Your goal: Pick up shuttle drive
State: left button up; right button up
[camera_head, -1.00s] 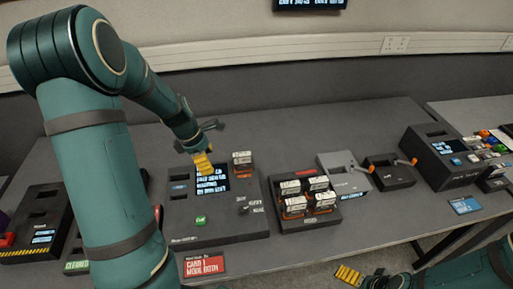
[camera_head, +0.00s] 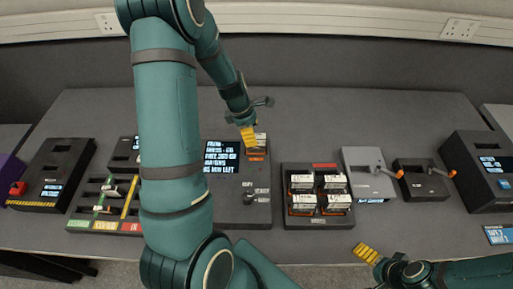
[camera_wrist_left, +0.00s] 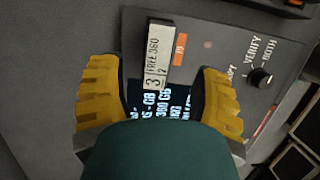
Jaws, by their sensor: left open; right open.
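A white drive (camera_wrist_left: 157,55) labelled "3 FREE 360" sits in an orange-marked slot on the dark console (camera_head: 240,212), right of its lit screen (camera_head: 222,157). In the head view the drive (camera_head: 261,143) is partly hidden by my left gripper (camera_head: 249,134). In the left wrist view the open yellow fingers of my left gripper (camera_wrist_left: 160,92) stand either side of the drive's near end, with gaps and nothing held. My right gripper (camera_head: 368,253) is open and empty near the table's front edge. I cannot tell for sure which drive is the shuttle drive.
A tray (camera_head: 318,222) of several white drives stands right of the console. A grey box (camera_head: 368,178) and a black box (camera_head: 420,180) with levers stand farther right. A slotted sorting rack (camera_head: 102,215) is at left, partly behind my left arm. The table's back strip is clear.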

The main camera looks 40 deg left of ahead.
pick_arm(q)
jog(key=shift+w+b+x, duration=0.1)
jog(key=shift+b+x, duration=0.1)
jog(key=shift+x, duration=1.25)
jog(key=shift+w+b+x, duration=0.15)
jog(key=shift+b+x, duration=0.05)
jog(key=shift+x, duration=1.3)
jog(key=shift+r, duration=0.1)
jog(key=shift+d, duration=0.1)
grip_shut()
